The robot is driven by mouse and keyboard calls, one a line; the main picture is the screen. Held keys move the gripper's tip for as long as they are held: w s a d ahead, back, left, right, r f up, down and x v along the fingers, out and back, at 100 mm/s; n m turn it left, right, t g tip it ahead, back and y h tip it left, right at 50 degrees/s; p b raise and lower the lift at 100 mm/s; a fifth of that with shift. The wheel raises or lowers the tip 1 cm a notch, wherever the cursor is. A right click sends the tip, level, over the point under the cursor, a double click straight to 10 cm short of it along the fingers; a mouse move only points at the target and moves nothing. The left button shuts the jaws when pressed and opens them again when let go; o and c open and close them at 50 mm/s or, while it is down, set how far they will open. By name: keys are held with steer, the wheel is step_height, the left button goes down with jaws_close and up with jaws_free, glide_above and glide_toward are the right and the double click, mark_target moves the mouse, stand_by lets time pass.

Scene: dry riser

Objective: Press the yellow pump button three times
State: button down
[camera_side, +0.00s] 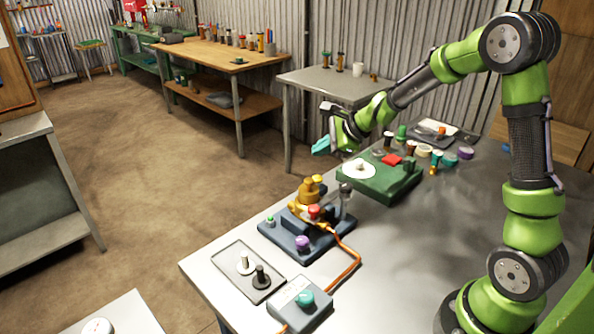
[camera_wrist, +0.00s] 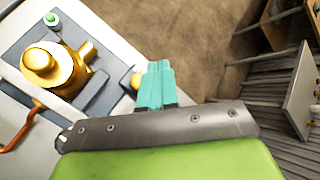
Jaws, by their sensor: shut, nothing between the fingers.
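The yellow pump button (camera_side: 318,180) shows as a small yellow cap behind the brass pump body (camera_side: 308,193), on a dark blue-grey base (camera_side: 288,238). In the wrist view the yellow cap (camera_wrist: 136,80) is partly hidden beside my fingers, and the brass body (camera_wrist: 48,66) is at the left. My gripper (camera_side: 322,146) has teal fingers, shut together and empty. In the side view the fingertips are above the button, apart from it. The wrist view shows the shut fingers (camera_wrist: 157,82) just right of the cap; I cannot tell the gap there.
The base also carries a red knob (camera_side: 313,211), a purple knob (camera_side: 302,243) and a green button (camera_side: 270,220). An orange cable (camera_side: 352,262) runs to a grey box with a teal button (camera_side: 305,298). A green board (camera_side: 378,182) stands behind to the right. Bare tabletop (camera_side: 415,250) lies right.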

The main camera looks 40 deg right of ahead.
mark_target(320, 179)
step_height(320, 179, up, 4)
steer(key=shift+f, duration=0.1)
stand_by(0.4)
steer(key=shift+f, duration=0.1)
steer(key=shift+f, duration=4.35)
steer(key=shift+f, duration=0.4)
